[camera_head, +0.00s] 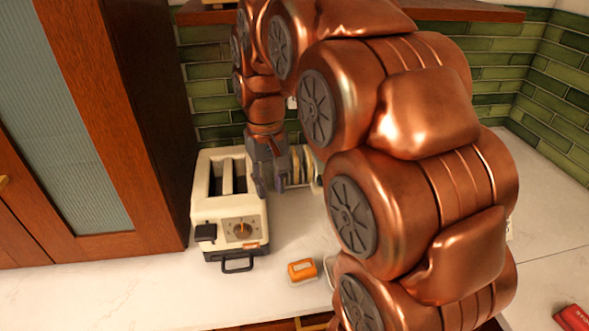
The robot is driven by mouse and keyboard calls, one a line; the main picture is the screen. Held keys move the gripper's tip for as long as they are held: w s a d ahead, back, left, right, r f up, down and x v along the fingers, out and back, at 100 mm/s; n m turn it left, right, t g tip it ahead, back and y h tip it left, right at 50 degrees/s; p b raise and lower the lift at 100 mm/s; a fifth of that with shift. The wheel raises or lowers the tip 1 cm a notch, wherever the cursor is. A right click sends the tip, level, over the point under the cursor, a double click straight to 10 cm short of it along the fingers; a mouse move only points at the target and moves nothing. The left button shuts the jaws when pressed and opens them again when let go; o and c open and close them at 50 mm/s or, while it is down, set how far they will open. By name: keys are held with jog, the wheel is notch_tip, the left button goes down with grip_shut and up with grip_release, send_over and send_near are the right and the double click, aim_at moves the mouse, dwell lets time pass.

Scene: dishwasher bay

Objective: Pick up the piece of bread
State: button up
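My gripper (270,178) points down just right of the cream toaster (238,212), seen from behind my arm. Its fingers are dark and small in view, and I cannot tell whether they are open or shut. Upright tan, slice-like pieces (299,165) stand in what looks like a rack just right of the gripper. They may be the bread, but I cannot tell for sure. The gripper and my arm partly hide them. I cannot tell whether the gripper touches any of them. The toaster has two slots, which look empty.
A small orange-and-white item (302,270) lies on the white counter (110,295) right of the toaster's front. A wooden cabinet (130,120) stands at left, and a wooden shelf (215,14) is above. A red item (574,317) lies at lower right. My arm hides the middle.

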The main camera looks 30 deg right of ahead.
jog(key=w+d+f+m+t+b, duration=0.1)
jog(key=w+d+b, duration=0.1)
jog(key=w+d, duration=0.4)
jog(key=w+d+f+b, duration=0.15)
jog(key=w+d, duration=0.25)
jog(key=w, duration=0.5)
jog(key=m+t+b, duration=0.1)
jog(key=m+b, duration=0.1)
jog(key=b, duration=0.1)
send_over(295, 152)
jog(key=shift+h, duration=0.4)
jog(key=f, duration=0.3)
jog(key=s+f, duration=0.1)
jog(key=f, duration=0.1)
jog(key=shift+a, duration=0.25)
jog(key=shift+w+d+f+p, duration=0.15)
jog(key=shift+f+p, duration=0.45)
jog(key=shift+f, duration=0.55)
jog(key=shift+w+a+f+p, duration=0.1)
jog(key=shift+w+f+p, duration=0.1)
jog(key=shift+f+p, duration=0.65)
jog(key=shift+w+d+f+p, duration=0.15)
jog(key=shift+f+p, duration=0.2)
jog(key=shift+f, duration=1.55)
jog(key=shift+f+b, duration=0.25)
jog(key=shift+b, duration=0.05)
grip_shut()
